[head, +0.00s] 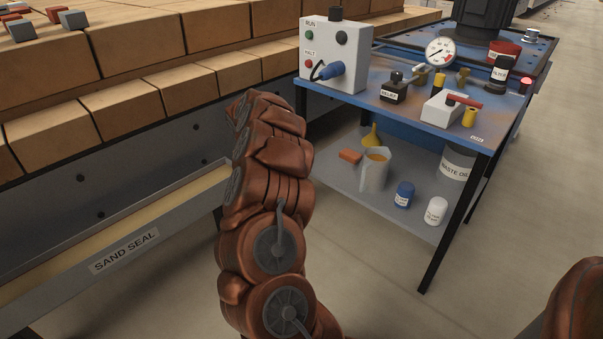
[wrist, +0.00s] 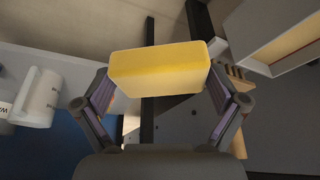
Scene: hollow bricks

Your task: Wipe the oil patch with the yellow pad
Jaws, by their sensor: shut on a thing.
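The yellow pad (wrist: 158,72) fills the middle of the wrist view. My gripper (wrist: 160,90) is shut on it, with one finger at each end of the pad. In the head view my arm rises in the middle and hides the gripper and the pad. I cannot make out a clear oil patch. The blue table top (head: 385,78) has brownish stained areas, but I cannot tell whether any of them is oil.
The table holds a control box (head: 336,55), a gauge (head: 440,52), a relief valve (head: 395,88) and a red-handled white block (head: 450,108). A jug (head: 375,170) and a waste oil container (head: 458,162) stand on its lower shelf. Bricks (head: 135,45) line the left. Floor shows at lower right.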

